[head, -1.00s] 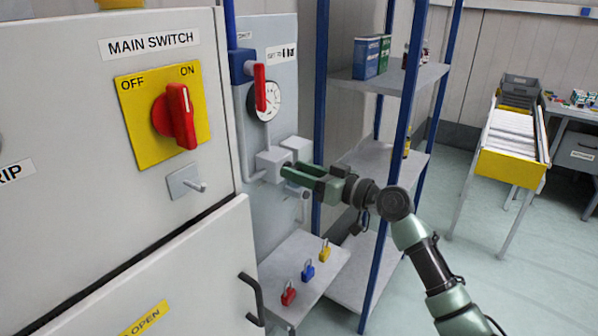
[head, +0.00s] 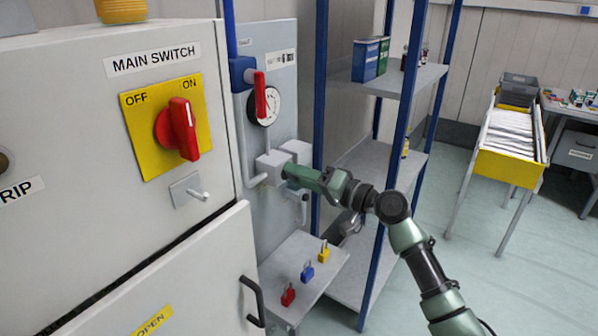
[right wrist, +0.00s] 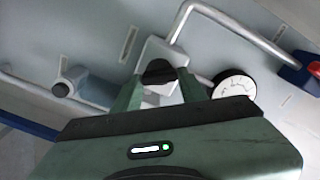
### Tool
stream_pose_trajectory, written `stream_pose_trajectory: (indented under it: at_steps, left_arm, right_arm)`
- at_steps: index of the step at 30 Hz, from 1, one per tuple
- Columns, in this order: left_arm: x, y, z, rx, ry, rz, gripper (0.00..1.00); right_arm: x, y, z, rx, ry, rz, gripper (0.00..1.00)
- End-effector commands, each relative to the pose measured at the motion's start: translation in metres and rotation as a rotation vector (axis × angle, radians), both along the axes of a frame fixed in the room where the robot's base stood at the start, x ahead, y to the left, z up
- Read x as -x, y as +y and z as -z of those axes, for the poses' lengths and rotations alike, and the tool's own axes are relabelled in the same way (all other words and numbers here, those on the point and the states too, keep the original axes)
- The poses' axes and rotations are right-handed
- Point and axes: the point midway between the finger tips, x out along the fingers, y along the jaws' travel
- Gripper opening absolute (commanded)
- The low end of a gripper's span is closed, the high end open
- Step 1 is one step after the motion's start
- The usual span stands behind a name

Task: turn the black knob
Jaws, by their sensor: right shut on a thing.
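The black knob (right wrist: 158,72) shows in the right wrist view on the front of a small light-grey valve box (right wrist: 167,52). My right gripper (right wrist: 158,84) has its two green fingers on either side of the knob and is shut on it. In the head view the right gripper (head: 287,171) reaches left to the same box (head: 270,167) on the grey wall panel. The knob is hidden behind the fingers there. My left gripper is not in view.
A dial gauge (head: 264,107) and a red lever (head: 260,94) sit above the box. The MAIN SWITCH cabinet (head: 90,110) stands at left. A small shelf with several padlocks (head: 307,271) lies below, and a blue-posted rack (head: 383,200) stands behind my arm.

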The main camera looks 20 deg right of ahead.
Motion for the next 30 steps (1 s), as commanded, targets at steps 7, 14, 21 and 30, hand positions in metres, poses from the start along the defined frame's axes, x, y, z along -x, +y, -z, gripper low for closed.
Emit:
stream_pose_trajectory:
  at_steps: [7,14,21,30]
  left_arm:
    - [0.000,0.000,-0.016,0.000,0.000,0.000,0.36]
    - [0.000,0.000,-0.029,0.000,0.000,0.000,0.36]
    - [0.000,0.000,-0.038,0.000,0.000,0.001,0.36]
    - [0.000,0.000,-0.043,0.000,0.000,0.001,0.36]
  right_arm:
    - [0.000,0.000,-0.001,-0.186,0.146,0.001,0.01]
    - [-0.001,-0.001,0.000,-0.340,0.266,0.001,0.01]
    - [-0.001,-0.001,0.002,-0.459,0.358,0.001,0.01]
    - [-0.001,-0.001,0.003,-0.529,0.414,0.001,0.01]
